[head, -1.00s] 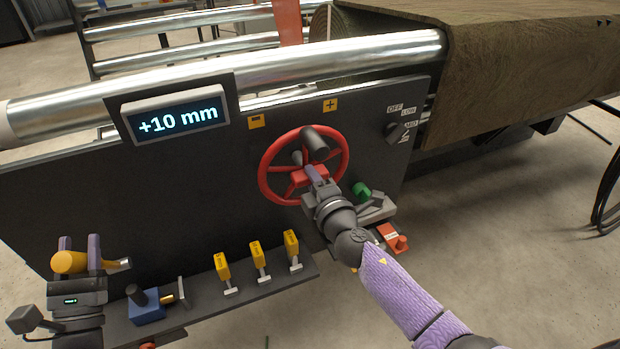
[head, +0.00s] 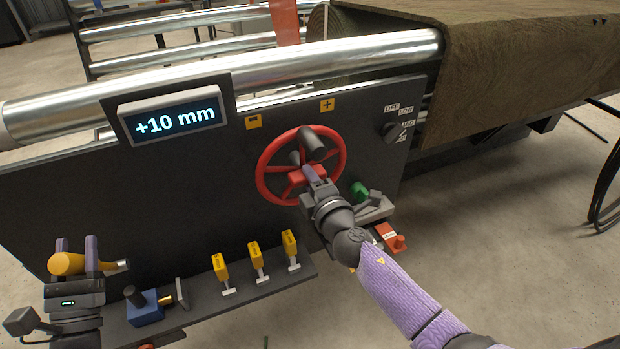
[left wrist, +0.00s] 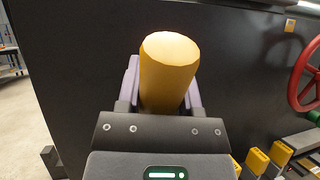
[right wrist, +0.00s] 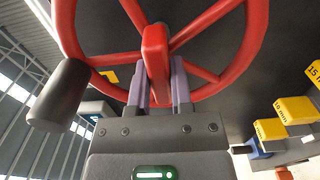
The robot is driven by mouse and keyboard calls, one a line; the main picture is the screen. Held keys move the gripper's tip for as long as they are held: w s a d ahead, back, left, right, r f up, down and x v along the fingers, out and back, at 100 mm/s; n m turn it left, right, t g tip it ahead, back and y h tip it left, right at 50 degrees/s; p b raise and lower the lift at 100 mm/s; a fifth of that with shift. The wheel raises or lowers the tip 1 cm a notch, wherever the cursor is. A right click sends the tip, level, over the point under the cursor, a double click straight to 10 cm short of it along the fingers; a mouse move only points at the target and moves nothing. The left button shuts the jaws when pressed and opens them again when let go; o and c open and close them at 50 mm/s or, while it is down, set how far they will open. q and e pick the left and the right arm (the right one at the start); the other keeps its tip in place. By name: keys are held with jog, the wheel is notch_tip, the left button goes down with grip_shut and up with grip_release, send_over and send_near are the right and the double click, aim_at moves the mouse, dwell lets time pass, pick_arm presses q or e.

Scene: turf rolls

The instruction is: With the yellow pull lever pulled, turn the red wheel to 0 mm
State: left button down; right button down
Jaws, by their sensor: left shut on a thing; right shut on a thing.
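The red wheel (head: 263,187) is mounted on the dark panel, with a dark crank knob (head: 318,148) on its rim, at the upper right of the hub in the head view. My right gripper (head: 309,173) is shut on a red part of the wheel near its hub, as the right wrist view (right wrist: 157,80) shows. The yellow pull lever (head: 66,263) is at the far left of the panel. My left gripper (head: 79,256) is shut around it, and the lever's yellow end (left wrist: 170,65) stands between the fingers. The display (head: 175,120) reads +10 mm.
Yellow minus (head: 254,122) and plus (head: 327,105) signs flank the wheel's top. Several yellow-tagged blocks (head: 220,268) and a blue device (head: 143,305) sit on the lower ledge. A green knob (head: 358,189) and a red block (head: 389,237) are close to my right forearm.

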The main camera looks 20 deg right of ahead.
jog(key=shift+n, duration=0.3)
jog(key=n, duration=0.6)
jog(key=shift+f, duration=0.1)
jog(key=n, duration=0.4)
jog(key=shift+n, duration=1.5)
jog(key=shift+d+n, duration=0.1)
jog(key=shift+n, duration=0.3)
jog(key=shift+f, duration=0.1)
jog(key=c, duration=0.5)
grip_release()
jog(key=s, duration=1.2)
jog(key=shift+d, duration=0.15)
